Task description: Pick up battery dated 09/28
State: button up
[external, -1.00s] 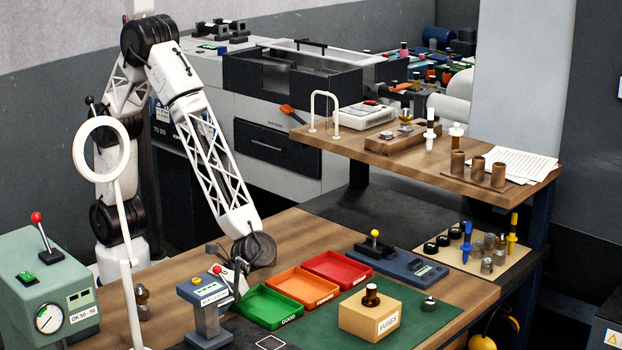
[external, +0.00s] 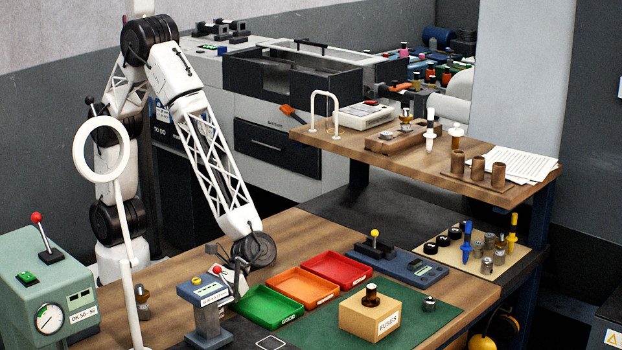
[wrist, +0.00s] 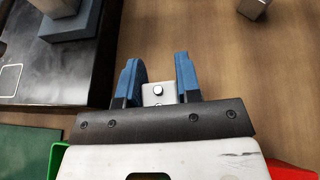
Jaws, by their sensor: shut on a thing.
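My gripper (external: 236,276) is low over the wooden bench, beside the grey-blue stand and the green tray. In the wrist view my gripper (wrist: 160,77) has its two blue fingers closed with a gap between them. A small pale piece (wrist: 158,93) with a round silver stud shows in that gap. I cannot tell whether it is a battery, and no date is readable on it. In the external view the fingers and what they hold are too small to make out. I cannot pick out a battery marked 09/28 in any view.
The grey-blue stand (external: 207,318) stands left of the green tray (external: 268,321). Orange (external: 303,299) and red (external: 338,279) trays lie beyond. A FUSES box (external: 369,320) sits on the green mat. A metal part (wrist: 254,8) stands on bare wood in the wrist view.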

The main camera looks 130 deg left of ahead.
jog(key=shift+r, duration=0.1)
jog(key=shift+r, duration=0.8)
notch_tip(320, 180, up, 2)
jog(key=shift+r, duration=0.1)
jog(key=s+a, duration=0.1)
jog(key=s, duration=0.6)
jog(key=s+a+r, duration=0.1)
jog(key=s+a, duration=0.1)
jog(key=s, duration=0.6)
jog(key=shift+s+a, duration=0.3)
